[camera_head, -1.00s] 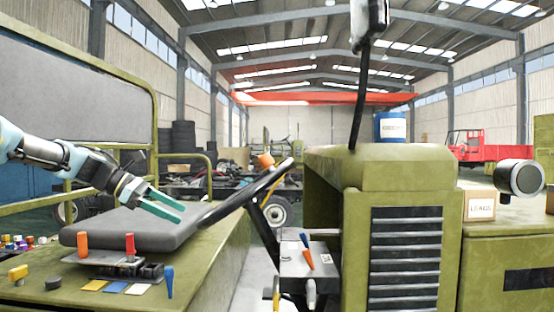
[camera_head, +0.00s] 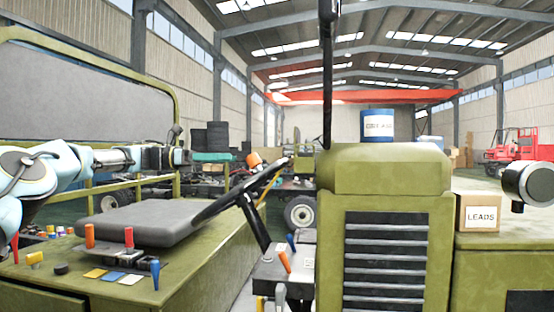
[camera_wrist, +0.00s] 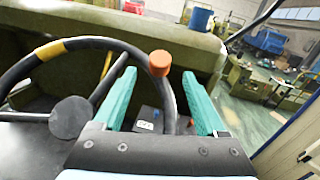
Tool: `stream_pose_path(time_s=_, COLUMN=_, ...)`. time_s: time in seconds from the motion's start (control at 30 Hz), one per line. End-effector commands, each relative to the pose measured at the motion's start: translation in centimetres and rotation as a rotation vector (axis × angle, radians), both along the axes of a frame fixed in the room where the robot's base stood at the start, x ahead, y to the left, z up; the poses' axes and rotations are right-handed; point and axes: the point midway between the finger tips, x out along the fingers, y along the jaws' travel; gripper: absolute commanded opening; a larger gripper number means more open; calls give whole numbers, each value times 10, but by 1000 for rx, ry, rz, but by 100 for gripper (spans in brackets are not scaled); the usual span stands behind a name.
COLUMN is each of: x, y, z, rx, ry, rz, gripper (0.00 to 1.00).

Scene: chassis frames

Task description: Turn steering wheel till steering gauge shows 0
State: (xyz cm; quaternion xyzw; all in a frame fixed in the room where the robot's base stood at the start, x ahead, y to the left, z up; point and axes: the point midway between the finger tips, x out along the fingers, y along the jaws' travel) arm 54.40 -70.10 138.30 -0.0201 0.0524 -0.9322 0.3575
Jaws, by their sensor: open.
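The black steering wheel (camera_head: 222,206) stands tilted between the seat and the green hood, with an orange knob (camera_head: 254,159) on its rim. In the wrist view the wheel rim (camera_wrist: 25,68) has a yellow band, and the round hub (camera_wrist: 70,117) is at left. My gripper (camera_head: 213,157) is level, above and left of the wheel in the head view. In the wrist view my gripper (camera_wrist: 160,76) is open, its teal fingers either side of the orange knob (camera_wrist: 160,63) in the picture. I cannot tell whether they touch it. No steering gauge reading is legible.
A grey seat (camera_head: 140,222) lies left of the wheel. A lever box (camera_head: 285,270) stands below the wheel, beside the hood (camera_head: 390,170). Colored levers stand on the left deck (camera_head: 190,280). A blue drum (camera_head: 377,125) and a LEADS box (camera_head: 480,212) are at right.

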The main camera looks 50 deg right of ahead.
Motion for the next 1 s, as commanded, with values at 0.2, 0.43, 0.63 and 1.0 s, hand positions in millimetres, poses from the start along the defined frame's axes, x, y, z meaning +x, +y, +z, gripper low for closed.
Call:
stream_pose_path(time_s=0.2, x=-20, y=-17, z=3, rx=1, ry=2, rz=-4, gripper=74)
stream_pose_path(time_s=0.43, x=-53, y=-46, z=3, rx=1, ry=2, rz=-3, gripper=74)
stream_pose_path(time_s=0.63, x=-72, y=-64, z=2, rx=1, ry=1, rz=-1, gripper=74)
stream_pose_path(time_s=1.0, x=-80, y=-71, z=0, rx=1, ry=-1, rz=1, gripper=74)
